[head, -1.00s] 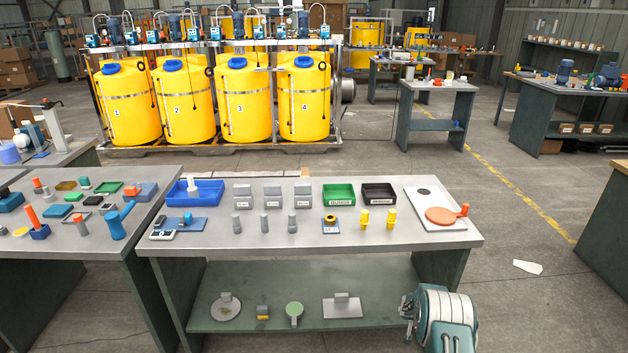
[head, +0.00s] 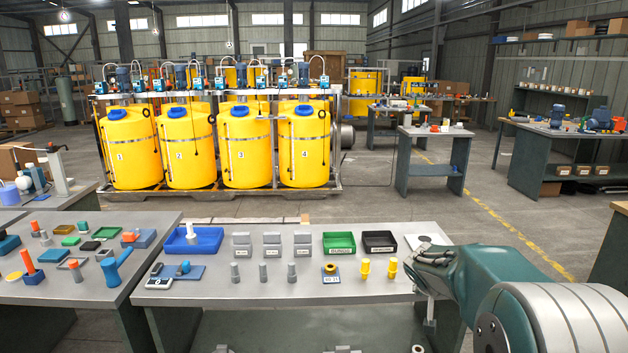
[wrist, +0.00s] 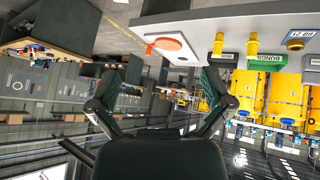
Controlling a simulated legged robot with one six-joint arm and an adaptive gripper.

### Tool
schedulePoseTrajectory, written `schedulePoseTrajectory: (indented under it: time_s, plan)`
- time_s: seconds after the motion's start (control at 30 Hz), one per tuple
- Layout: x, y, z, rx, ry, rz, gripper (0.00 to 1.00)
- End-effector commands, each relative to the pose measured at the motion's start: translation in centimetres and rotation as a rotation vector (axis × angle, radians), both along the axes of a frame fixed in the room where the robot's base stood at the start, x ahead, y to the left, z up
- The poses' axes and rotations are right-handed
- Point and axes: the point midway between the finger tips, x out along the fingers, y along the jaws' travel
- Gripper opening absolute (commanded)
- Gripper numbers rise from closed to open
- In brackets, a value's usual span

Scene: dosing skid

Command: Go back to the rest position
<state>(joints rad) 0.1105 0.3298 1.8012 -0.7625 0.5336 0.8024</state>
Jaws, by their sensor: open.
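My gripper (wrist: 160,84) shows in the wrist view with its two dark fingers spread wide and nothing between them. In the head view my arm reaches in from the lower right, and its end is over or in front of the right end of the near workbench (head: 215,290). The fingertips cannot be made out clearly there. The wrist view is upside down, with the bench at its top. In it the white board (wrist: 182,57) with an orange disc (wrist: 168,44) lies beyond the fingers; my arm hides most of it in the head view.
On the bench stand a blue tray (head: 209,246), a green tray (head: 339,251), a black tray (head: 380,250), grey blocks and two yellow fittings (head: 392,268). A second bench (head: 128,287) stands at the left. Yellow tanks (head: 246,150) stand behind. Floor at the right is open.

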Motion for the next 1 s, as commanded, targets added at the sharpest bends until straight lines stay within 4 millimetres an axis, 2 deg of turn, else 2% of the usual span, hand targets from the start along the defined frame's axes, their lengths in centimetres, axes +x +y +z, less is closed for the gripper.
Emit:
schedulePoseTrajectory:
  time_s: [0.03,0.2,0.3,0.5,0.8,0.9,1.0]
  plan:
    - [-1.6,0.6,1.6,0.005,0.000,0.006,1.00]
    - [-7.2,2.6,5.1,0.031,0.030,0.034,1.00]
    - [-10.6,3.8,6.7,0.052,0.046,0.058,1.00]
    - [-17.6,6.4,8.5,0.102,0.075,0.125,1.00]
    - [-27.9,10.4,8.6,0.192,0.108,0.270,1.00]
    - [-30.7,11.6,8.0,0.221,0.115,0.324,1.00]
    - [-32.7,12.5,7.5,0.242,0.118,0.365,1.00]
